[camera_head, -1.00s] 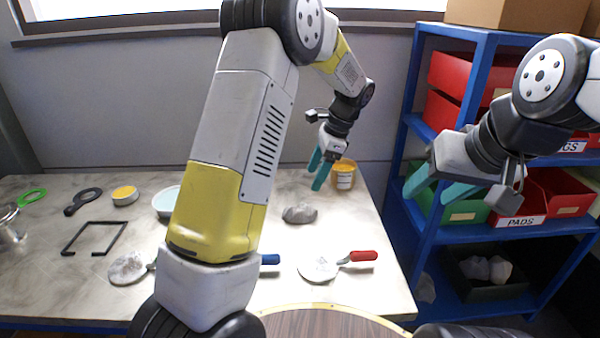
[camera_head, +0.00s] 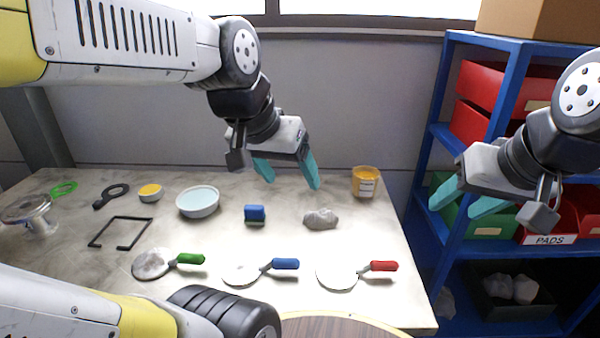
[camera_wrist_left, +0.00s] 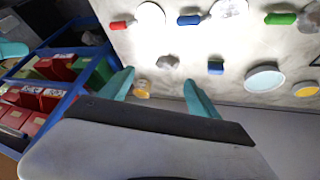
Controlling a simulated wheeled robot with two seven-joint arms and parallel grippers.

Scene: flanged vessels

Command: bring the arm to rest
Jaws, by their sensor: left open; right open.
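My left gripper (camera_head: 288,172) is open and empty in the head view, its teal fingers pointing down above the back of the table (camera_head: 80,270). The same gripper (camera_wrist_left: 160,90) shows its spread fingers in the left wrist view, with nothing between them in its grasp. My right gripper (camera_head: 466,200) is open and empty at the right, in front of the blue shelf. My left arm's white and yellow links cross the top left of the head view.
The table holds a grey lump (camera_head: 320,219), a blue block (camera_head: 254,214), a bowl (camera_head: 198,202), a yellow tub (camera_head: 366,182), a black frame (camera_head: 120,232) and discs with green, blue and red handles. A blue shelf (camera_head: 440,215) with bins stands right.

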